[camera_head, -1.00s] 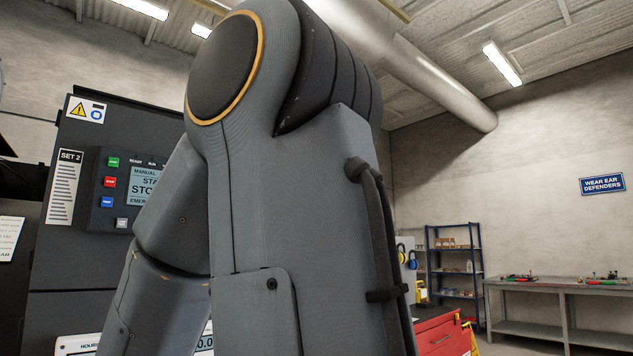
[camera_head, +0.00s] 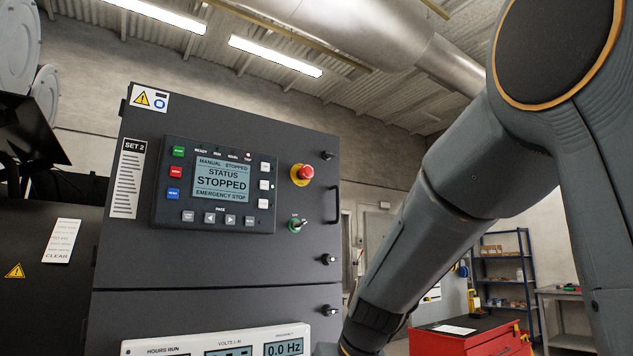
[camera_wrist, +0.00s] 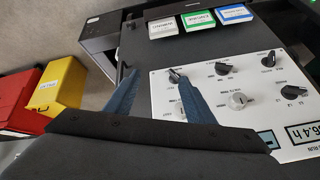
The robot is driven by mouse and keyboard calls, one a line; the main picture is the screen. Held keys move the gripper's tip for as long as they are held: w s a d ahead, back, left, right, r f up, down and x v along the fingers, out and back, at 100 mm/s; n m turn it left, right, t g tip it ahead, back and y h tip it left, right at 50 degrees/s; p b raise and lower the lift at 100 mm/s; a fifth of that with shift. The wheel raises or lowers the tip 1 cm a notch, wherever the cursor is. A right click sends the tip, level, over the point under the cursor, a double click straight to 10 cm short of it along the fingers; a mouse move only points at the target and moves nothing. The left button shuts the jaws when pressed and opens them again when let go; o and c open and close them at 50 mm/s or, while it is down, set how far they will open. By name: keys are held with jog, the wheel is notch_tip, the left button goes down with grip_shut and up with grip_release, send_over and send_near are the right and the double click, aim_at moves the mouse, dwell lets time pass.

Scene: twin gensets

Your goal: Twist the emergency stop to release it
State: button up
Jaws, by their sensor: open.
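The emergency stop (camera_head: 302,175) is a red mushroom button on a yellow surround. It sits at the upper right of the dark SET 2 panel (camera_head: 220,260) in the head view. The display (camera_head: 223,180) beside it reads STATUS STOPPED and EMERGENCY STOP. My gripper (camera_wrist: 152,78) shows in the wrist view with two blue fingers spread apart and nothing between them. It is over the white knob panel (camera_wrist: 215,105). The emergency stop does not show in the wrist view. In the head view my arm runs down past the panel's right side, and the gripper is out of frame.
A door handle (camera_head: 333,204) and latches line the panel's right edge. A red cabinet (camera_head: 468,340) stands at lower right. In the wrist view a yellow box (camera_wrist: 62,82) is at left.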

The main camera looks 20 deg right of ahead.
aim_at(309, 170)
jog(key=w+d+r+t+b, duration=0.1)
jog(key=w+r+t, duration=0.15)
jog(key=r, duration=0.65)
jog(key=w+d+r+n+t+y+b, duration=0.15)
jog(key=w+r, duration=0.25)
jog(key=r, duration=0.6)
jog(key=w+r+t+b, duration=0.1)
jog(key=w+r+t, duration=0.15)
jog(key=r, duration=0.65)
jog(key=s+r+n+t+y+b, duration=0.1)
jog(key=s+r+t, duration=0.1)
jog(key=r, duration=1)
jog(key=s+r+n+t+y+b, duration=0.1)
jog(key=s+r+n+t, duration=0.1)
jog(key=r, duration=0.9)
jog(key=shift+m, duration=0.25)
jog(key=shift+a+p+x, duration=0.15)
jog(key=shift+p+x, duration=0.6)
jog(key=shift+x, duration=1.05)
jog(key=shift+a+p+x, duration=0.2)
jog(key=shift+p+x, duration=0.5)
jog(key=shift+x, duration=1.1)
jog(key=shift+s, duration=0.1)
